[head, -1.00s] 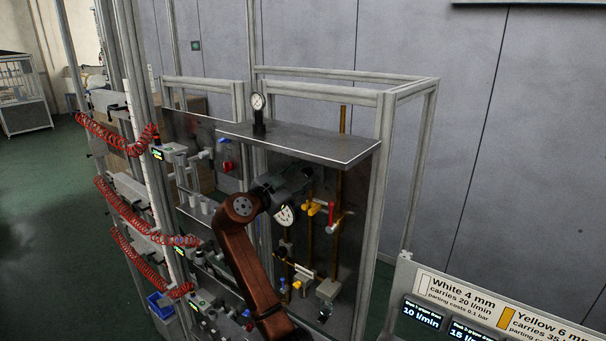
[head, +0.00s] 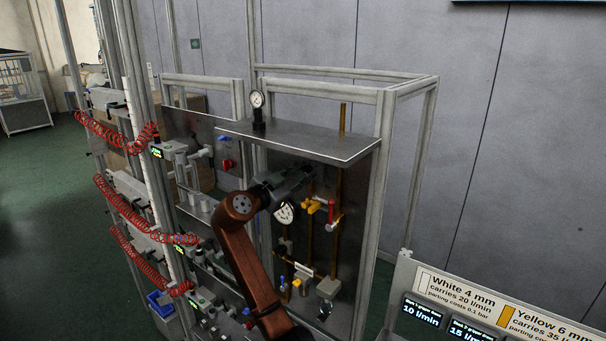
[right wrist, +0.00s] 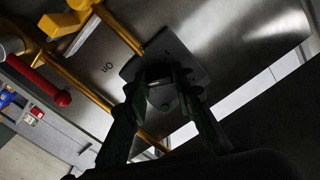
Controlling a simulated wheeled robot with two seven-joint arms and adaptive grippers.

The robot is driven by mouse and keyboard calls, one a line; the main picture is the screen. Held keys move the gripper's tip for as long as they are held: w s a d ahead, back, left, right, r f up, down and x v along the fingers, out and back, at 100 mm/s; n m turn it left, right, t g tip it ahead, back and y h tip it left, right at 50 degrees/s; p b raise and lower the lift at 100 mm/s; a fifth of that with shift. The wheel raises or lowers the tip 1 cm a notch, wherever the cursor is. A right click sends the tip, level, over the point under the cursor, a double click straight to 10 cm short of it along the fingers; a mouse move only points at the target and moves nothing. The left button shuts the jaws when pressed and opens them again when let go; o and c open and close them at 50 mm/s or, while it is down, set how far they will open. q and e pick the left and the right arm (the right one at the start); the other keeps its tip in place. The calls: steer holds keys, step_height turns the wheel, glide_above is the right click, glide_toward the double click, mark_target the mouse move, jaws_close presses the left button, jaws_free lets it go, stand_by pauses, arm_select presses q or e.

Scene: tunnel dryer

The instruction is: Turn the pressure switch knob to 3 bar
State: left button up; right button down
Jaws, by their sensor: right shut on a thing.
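My right gripper (head: 304,176) reaches in under the metal shelf, against the panel. In the right wrist view its two dark fingers (right wrist: 158,98) are closed around a dark round knob (right wrist: 160,76) on a grey switch plate (right wrist: 183,63). The plate carries small marks too dim to read. In the head view the knob is hidden behind the gripper. A white dial gauge (head: 284,214) sits just below the gripper; its reading is too small to tell. My left gripper is not in view.
Yellow fittings (head: 314,207) and a red-handled valve (head: 331,211) lie close below and right of the gripper. The shelf (head: 310,140) overhangs it and bears another gauge (head: 258,100). A frame post (head: 376,190) stands at right. Red coiled hoses (head: 112,134) hang at left.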

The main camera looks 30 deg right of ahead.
steer(key=n, duration=0.2)
steer(key=shift+n+b, duration=0.3)
steer(key=shift+b, duration=0.05)
steer(key=n, duration=0.2)
steer(key=shift+r+n, duration=0.1)
steer(key=shift+n, duration=0.3)
steer(key=n, duration=0.3)
steer(key=shift+r, duration=0.1)
steer(key=n, duration=0.6)
steer(key=shift+r, duration=0.1)
steer(key=n+p, duration=0.1)
steer(key=n, duration=0.2)
steer(key=shift+w+n, duration=0.1)
steer(key=shift+n, duration=0.2)
steer(key=n+p, duration=0.2)
steer(key=n, duration=0.3)
steer(key=shift+a, duration=0.1)
steer(key=shift+n, duration=0.3)
